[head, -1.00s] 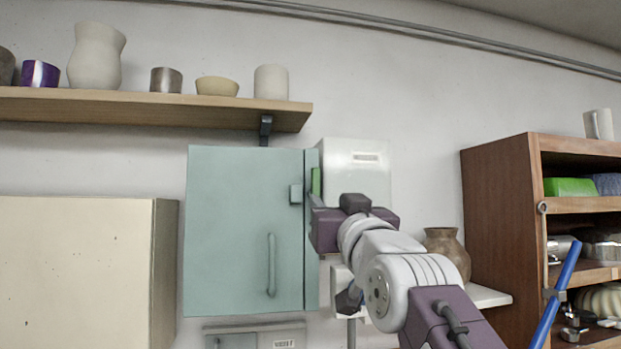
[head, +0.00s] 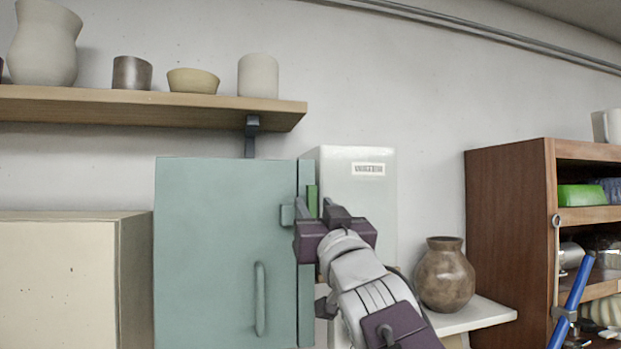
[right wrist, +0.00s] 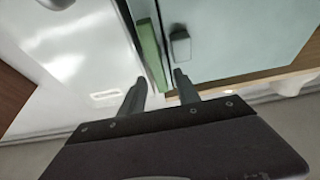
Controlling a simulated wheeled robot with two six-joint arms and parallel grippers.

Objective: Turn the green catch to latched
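The green catch (head: 312,200) is a narrow upright bar at the right edge of the teal cabinet (head: 215,250), beside a small teal block (head: 288,214) on the door. My right gripper (head: 318,208) is open in front of the catch's lower part. In the right wrist view, the catch (right wrist: 150,52) runs down toward the gap between the two fingertips (right wrist: 160,80), and the block (right wrist: 180,46) lies just beyond the right finger. I cannot tell whether the fingers touch the catch. My left gripper is not in view.
A white box (head: 360,195) stands right of the cabinet. A brown vase (head: 444,275) sits on a white ledge (head: 475,315). A wooden shelf (head: 150,105) with pots hangs above. A cream cabinet (head: 60,280) is at left, a wooden shelf unit (head: 508,240) at right.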

